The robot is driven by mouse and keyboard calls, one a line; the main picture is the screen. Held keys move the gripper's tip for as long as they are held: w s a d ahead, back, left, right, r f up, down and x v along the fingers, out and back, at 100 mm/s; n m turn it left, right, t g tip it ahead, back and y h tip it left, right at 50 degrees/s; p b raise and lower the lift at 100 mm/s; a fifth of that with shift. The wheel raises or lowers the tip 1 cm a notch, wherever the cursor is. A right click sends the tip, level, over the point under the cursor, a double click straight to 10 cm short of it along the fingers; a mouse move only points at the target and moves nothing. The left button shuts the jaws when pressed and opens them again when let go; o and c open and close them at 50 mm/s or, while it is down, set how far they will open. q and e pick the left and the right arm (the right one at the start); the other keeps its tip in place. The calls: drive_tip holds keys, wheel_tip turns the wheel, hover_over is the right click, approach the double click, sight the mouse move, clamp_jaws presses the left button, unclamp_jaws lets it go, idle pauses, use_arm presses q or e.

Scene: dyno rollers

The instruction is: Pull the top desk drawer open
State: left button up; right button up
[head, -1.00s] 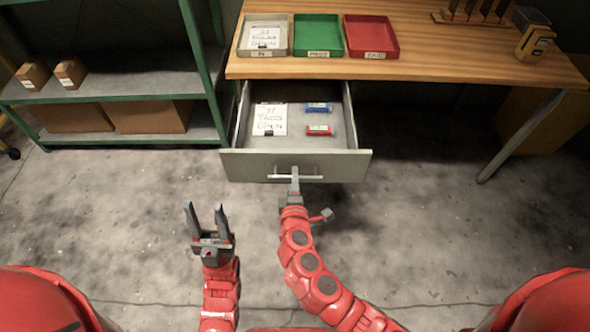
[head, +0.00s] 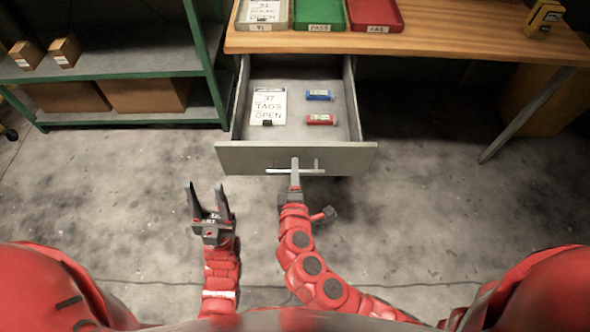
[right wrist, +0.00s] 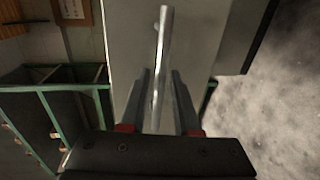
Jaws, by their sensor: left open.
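The top desk drawer (head: 246,158) stands well open below the wooden desk top. Inside it lie a white tag card (head: 268,103), a blue item (head: 319,95) and a red item (head: 321,119). My right gripper (head: 295,170) is at the drawer's bar handle (head: 311,171). In the right wrist view the handle (right wrist: 163,50) runs between the two fingers of the right gripper (right wrist: 162,85), which close around it. My left gripper (head: 207,195) is open and empty, above the floor to the left of the right arm and apart from the drawer.
The desk (head: 450,44) carries a grey tray (head: 262,27), a green tray (head: 319,25) and a red tray (head: 377,27). A yellow device (head: 541,18) sits at its right. A green shelf rack (head: 120,68) with boxes stands left of the drawer. The floor in front is clear.

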drive_tip(key=shift+o, duration=0.7)
drive_tip(key=s+r+b, duration=0.2)
drive_tip(key=s+r, duration=0.1)
drive_tip(key=s, duration=1.4)
drive_tip(key=shift+r+b, duration=0.2)
drive_tip(key=shift+b, duration=0.15)
